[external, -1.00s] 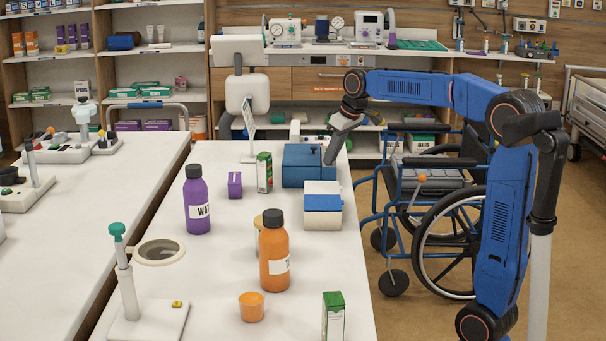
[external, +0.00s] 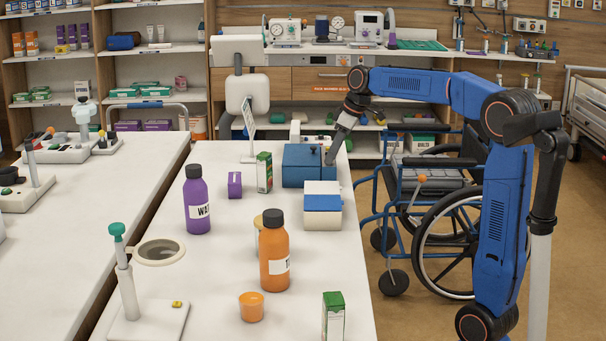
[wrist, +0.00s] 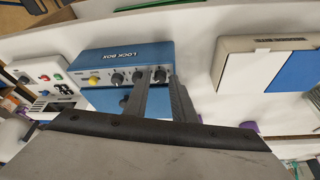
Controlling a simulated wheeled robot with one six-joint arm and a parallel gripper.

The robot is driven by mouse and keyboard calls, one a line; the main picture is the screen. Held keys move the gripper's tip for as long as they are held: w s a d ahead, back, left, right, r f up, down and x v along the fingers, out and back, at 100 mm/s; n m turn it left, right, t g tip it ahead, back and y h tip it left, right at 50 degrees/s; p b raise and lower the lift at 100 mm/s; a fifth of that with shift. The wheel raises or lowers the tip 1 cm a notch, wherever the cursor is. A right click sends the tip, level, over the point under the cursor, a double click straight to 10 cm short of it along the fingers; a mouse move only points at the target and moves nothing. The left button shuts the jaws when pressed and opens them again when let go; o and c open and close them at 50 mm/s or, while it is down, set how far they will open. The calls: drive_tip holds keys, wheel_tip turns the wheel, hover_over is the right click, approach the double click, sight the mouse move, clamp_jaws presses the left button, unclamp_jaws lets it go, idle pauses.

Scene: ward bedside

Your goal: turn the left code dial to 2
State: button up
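The blue lock box (external: 303,166) stands near the far right edge of the white table. In the wrist view the lock box (wrist: 90,60) shows its front with a yellow button (wrist: 93,81) and a row of dark dials. The left dial (wrist: 117,79) is clear of the fingers. A middle dial (wrist: 138,77) is partly behind one finger. The right dial (wrist: 160,75) shows between the fingertips. My gripper (wrist: 160,80) is open in front of the box; it also shows at the box's right side in the external view (external: 330,160). Dial numbers are too small to read.
A white and blue box (external: 322,212) stands close in front of the lock box. A green carton (external: 264,172) and a purple box (external: 235,185) are to its left. Bottles stand nearer on the table. A wheelchair (external: 440,215) is to the right.

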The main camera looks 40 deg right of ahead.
drive_tip(key=v, duration=1.7)
drive_tip(key=shift+r, duration=0.15)
drive_tip(key=shift+s, duration=0.15)
drive_tip(key=s+a+f+m+h, duration=0.1)
drive_tip(key=s+f+m, duration=0.2)
drive_tip(key=s+f, duration=1.3)
drive_tip(key=s+a+f+m+t+h, duration=0.1)
drive_tip(key=s+a+f+m, duration=0.1)
drive_tip(key=s+f, duration=1.4)
drive_tip(key=shift+f+m, duration=0.45)
drive_tip(key=shift+m, duration=0.05)
drive_tip(key=shift+a+r, duration=0.1)
idle(0.4)
